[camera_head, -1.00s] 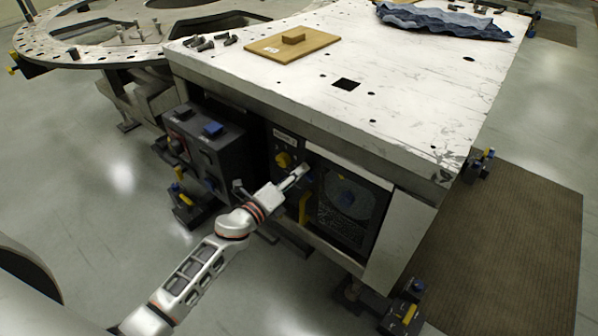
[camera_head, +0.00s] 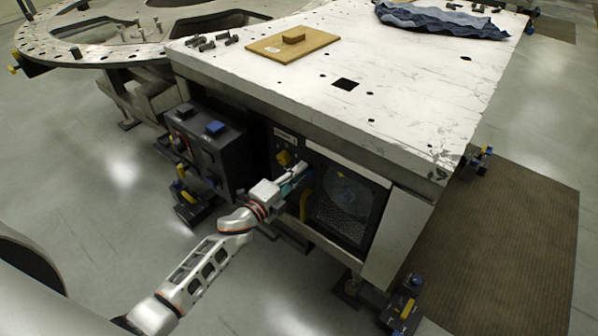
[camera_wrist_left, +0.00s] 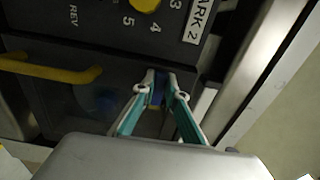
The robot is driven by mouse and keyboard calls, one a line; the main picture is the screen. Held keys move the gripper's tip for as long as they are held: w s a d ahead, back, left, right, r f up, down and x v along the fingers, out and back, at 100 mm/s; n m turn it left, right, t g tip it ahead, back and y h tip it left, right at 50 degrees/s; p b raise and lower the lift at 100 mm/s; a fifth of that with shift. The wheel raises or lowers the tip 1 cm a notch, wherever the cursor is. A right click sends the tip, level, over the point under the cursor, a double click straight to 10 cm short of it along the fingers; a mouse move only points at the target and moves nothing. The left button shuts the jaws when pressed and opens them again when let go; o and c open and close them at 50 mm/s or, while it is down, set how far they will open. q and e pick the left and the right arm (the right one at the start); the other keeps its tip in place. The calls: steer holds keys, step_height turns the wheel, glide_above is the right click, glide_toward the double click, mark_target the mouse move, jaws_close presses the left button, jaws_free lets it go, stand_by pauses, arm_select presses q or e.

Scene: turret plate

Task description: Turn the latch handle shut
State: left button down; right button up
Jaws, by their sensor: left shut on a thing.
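My left gripper (camera_head: 302,176) is at the front of the bench's side panel, beside the dark door. In the left wrist view its two teal-and-white fingers (camera_wrist_left: 158,82) are closed in on a small blue latch handle (camera_wrist_left: 157,93), which shows between the fingertips with a bit of yellow under it. The fingers hide most of the handle, so its exact angle is hard to tell. The door with a round mesh window (camera_head: 345,199) looks closed or nearly so. My right gripper is not in view.
A yellow bar handle (camera_head: 304,206) is just below the gripper; in the wrist view it is at the left. A yellow dial knob (camera_head: 283,158) is above left. A dark box with a blue block (camera_head: 215,128) stands left. The white bench top (camera_head: 400,95) overhangs the panel.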

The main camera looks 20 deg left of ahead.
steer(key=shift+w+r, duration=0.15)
arm_select(q)
steer(key=c, duration=2.3)
jaws_free()
steer(key=shift+o, duration=1.3)
steer(key=v, duration=1.2)
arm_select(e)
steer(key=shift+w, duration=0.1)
